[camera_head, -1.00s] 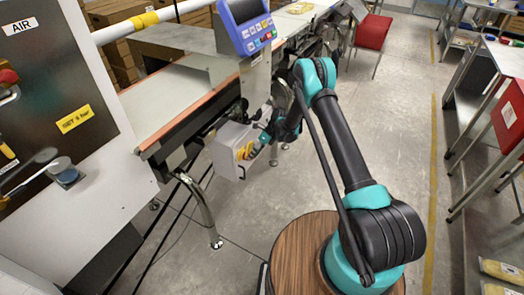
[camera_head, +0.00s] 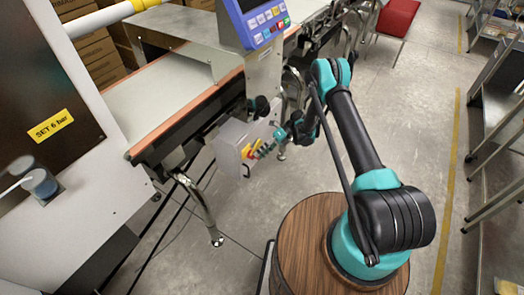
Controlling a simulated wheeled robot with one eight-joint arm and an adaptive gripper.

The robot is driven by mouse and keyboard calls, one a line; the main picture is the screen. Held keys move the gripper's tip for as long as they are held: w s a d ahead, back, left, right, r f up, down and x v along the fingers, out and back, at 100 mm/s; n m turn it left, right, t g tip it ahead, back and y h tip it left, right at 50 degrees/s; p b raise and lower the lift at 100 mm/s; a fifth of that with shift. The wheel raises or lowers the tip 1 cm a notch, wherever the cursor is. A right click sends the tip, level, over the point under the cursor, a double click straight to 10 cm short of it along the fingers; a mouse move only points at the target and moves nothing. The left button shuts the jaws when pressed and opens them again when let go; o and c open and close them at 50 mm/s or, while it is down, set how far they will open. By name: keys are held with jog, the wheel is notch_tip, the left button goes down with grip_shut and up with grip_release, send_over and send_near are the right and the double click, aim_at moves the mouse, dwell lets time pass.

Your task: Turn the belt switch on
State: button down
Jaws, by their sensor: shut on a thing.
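The belt switch (camera_head: 247,152) is a small yellow and red part on the right face of a pale grey box (camera_head: 230,145). The box hangs below the side of the belt frame. My gripper (camera_head: 257,151) comes in from the right and is at the switch, shut on it. The fingers are small and partly cover the switch, so the exact angle of its handle is hard to tell.
The checkweigher belt (camera_head: 165,92) lies behind the box, with a blue display panel (camera_head: 262,18) above it. A metal leg (camera_head: 203,210) stands left of the box. A white cabinet (camera_head: 75,190) fills the left side. Open floor lies right of my arm.

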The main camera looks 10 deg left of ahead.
dwell(0.4)
jog(key=c, duration=0.8)
grip_release()
jog(key=shift+r, duration=0.1)
notch_tip(320, 180, up, 10)
jog(key=shift+f, duration=0.1)
